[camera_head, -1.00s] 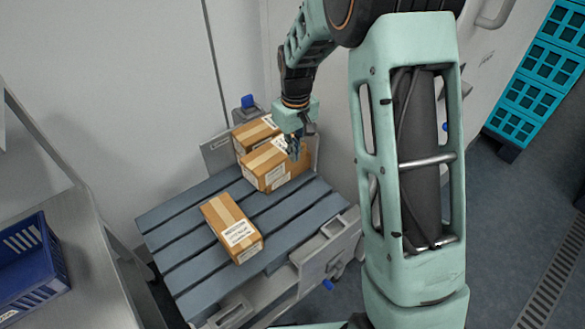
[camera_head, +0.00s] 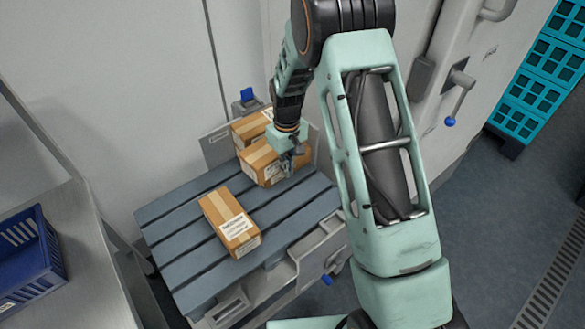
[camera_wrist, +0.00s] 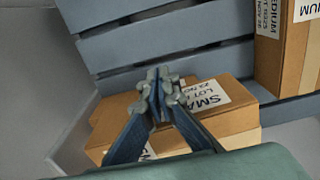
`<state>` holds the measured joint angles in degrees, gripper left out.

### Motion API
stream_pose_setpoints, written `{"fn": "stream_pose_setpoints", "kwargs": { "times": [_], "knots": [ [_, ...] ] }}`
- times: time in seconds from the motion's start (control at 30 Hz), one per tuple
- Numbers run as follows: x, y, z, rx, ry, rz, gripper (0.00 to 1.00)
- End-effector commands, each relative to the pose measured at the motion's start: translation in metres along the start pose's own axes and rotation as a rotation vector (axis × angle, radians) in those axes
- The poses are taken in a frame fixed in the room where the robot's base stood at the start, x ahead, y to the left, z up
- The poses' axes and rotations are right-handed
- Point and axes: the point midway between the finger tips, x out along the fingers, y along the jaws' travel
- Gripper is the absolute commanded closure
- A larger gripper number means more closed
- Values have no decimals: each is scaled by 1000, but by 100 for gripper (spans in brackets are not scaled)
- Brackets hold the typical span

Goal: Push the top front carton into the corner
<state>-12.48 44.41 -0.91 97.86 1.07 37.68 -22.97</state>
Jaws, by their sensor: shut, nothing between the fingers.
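Three brown cartons show on the slatted grey platform (camera_head: 180,235). One carton (camera_head: 230,218) lies alone toward the front. A second carton (camera_head: 259,158) lies farther back, beside my gripper. A third carton (camera_head: 245,130) sits behind it near the back panel. My gripper (camera_head: 288,172) is shut and empty, pointing down at the second carton; contact is hard to tell. In the wrist view its fingertips (camera_wrist: 160,92) overlap a carton labelled SMALL (camera_wrist: 240,120), hiding part of it. A carton labelled MEDIUM (camera_wrist: 275,60) stands at the upper right there. Stacking is unclear.
A panel (camera_head: 218,150) with a blue-topped fitting stands at the platform's back corner, against the wall. A blue crate (camera_head: 30,265) sits on a grey table at left. Slats around the lone carton are bare. Teal crates (camera_head: 535,85) are far right.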

Motion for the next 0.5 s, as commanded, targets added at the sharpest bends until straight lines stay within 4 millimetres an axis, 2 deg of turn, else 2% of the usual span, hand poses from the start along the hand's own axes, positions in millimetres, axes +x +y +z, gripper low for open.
{"fn": "stream_pose_setpoints", "kwargs": {
  "times": [0.17, 0.5],
  "knots": [
    [0, 0, -12, -1, -1, 0, 100],
    [0, 0, -14, 0, -1, 0, 100]
  ]
}}
